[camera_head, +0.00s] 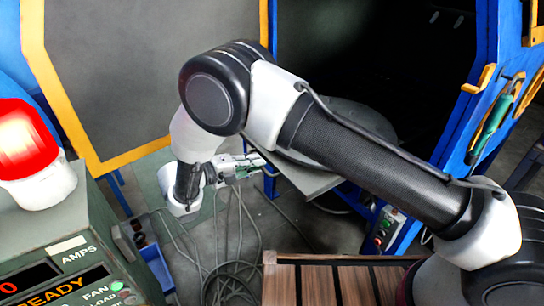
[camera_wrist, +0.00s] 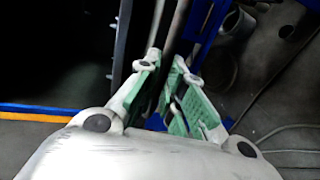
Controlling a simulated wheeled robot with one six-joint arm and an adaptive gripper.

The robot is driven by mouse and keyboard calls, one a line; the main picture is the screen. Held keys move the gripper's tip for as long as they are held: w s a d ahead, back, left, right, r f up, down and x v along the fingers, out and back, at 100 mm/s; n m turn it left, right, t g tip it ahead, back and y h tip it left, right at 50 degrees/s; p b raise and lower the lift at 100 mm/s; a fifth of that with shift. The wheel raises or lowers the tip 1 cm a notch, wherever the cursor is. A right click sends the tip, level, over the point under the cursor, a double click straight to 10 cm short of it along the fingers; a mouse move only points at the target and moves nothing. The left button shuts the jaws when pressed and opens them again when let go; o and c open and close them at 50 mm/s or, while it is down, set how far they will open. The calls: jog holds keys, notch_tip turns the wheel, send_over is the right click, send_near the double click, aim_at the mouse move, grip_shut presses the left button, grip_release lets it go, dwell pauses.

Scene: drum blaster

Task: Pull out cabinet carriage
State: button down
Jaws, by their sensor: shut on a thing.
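The cabinet carriage (camera_head: 312,182) is a grey platform with a dark round plate on it, at the open front of the blue cabinet (camera_head: 484,60). My arm crosses in front and hides much of it. My gripper (camera_head: 258,165) is at the left end of the carriage. In the wrist view my gripper (camera_wrist: 170,75), with green finger pads, is shut on a thin grey bar-like edge (camera_wrist: 181,30). This appears to be the carriage's edge or handle; the exact contact is partly hidden by the fingers.
An open grey door panel (camera_head: 150,70) with a yellow edge stands at the left. A control box (camera_head: 75,250) with a red lamp (camera_head: 25,145) is front left. Cables (camera_head: 230,270) lie on the floor below my gripper. A wooden slatted surface (camera_head: 335,283) is in front.

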jog(key=shift+s+a+f, duration=0.1)
jog(key=shift+s+a, duration=0.5)
jog(key=shift+a, duration=0.2)
jog(key=shift+s+a, duration=0.55)
jog(key=shift+a, duration=0.2)
jog(key=c, duration=1.8)
grip_release()
